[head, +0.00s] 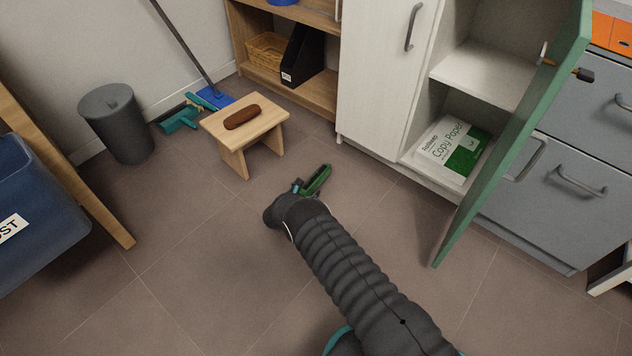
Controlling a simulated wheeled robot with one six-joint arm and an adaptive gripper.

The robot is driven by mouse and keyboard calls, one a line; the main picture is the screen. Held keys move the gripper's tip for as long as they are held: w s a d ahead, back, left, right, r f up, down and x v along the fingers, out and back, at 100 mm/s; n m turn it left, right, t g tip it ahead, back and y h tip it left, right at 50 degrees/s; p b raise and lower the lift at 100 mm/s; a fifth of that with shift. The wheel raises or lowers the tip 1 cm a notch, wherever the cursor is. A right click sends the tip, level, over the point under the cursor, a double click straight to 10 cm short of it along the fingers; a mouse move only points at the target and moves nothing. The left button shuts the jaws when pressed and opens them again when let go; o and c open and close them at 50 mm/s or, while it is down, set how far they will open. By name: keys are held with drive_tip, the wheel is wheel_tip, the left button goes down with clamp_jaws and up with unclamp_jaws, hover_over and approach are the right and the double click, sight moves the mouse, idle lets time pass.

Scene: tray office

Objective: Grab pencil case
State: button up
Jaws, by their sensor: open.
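A brown, rounded, elongated thing that looks like the pencil case (242,117) lies on top of a small wooden stool (270,112). It is fully visible and nothing touches it from above. My arm reaches from the bottom right toward the middle of the floor. My gripper (299,187) is at its far end, to the lower right of the stool and apart from the case. It is open, but my wrist hides most of it. A narrow green and dark thing (316,180) shows just beyond my wrist; I cannot tell what it is.
A green cabinet door (515,135) hangs open at right. A blue bin (38,215) is at left. The floor before the stool is clear.

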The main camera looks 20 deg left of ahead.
drive_tip(key=shift+x, duration=1.05)
drive_tip(key=c, duration=1.4)
drive_tip(key=shift+o, duration=0.2)
drive_tip(key=shift+r, duration=0.15)
